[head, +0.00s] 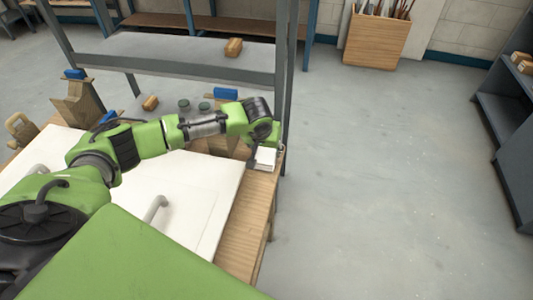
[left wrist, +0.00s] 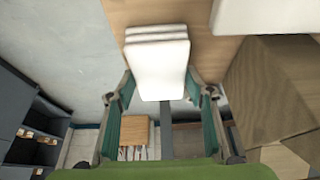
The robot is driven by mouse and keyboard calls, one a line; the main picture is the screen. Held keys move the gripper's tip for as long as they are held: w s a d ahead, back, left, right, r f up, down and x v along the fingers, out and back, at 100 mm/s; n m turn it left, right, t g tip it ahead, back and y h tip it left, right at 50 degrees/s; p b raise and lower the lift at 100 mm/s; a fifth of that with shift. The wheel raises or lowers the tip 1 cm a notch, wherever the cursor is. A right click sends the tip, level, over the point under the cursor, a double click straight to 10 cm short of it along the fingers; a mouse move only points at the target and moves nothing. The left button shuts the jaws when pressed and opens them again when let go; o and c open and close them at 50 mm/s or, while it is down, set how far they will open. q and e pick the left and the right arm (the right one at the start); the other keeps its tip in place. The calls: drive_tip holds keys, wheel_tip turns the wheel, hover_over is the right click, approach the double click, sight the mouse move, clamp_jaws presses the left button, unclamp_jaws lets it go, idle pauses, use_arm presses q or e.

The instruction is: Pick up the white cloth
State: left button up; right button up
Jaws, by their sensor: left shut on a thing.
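The white cloth (head: 265,158) is a folded, layered pad at the right end of the wooden workbench (head: 246,222). In the left wrist view the cloth (left wrist: 158,62) lies between the two fingertips, with its folded layers at the far end. My left gripper (left wrist: 159,84) is shut on the cloth, with one finger at each side. In the head view the gripper (head: 264,150) is partly hidden by its own wrist. I cannot tell whether the cloth is clear of the bench. My right gripper is in neither view.
A white panel (head: 195,190) with a curved handle (head: 156,208) covers much of the bench. A wooden block (left wrist: 265,90) stands close to the right of the gripper in the wrist view. A grey metal shelf frame (head: 180,57) rises behind the bench. The floor (head: 380,190) at right is clear.

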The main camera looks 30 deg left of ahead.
sight(266, 152)
use_arm(q)
wheel_tip(266, 152, up, 10)
drive_tip(key=shift+b, duration=0.3)
drive_tip(key=shift+o, duration=0.6)
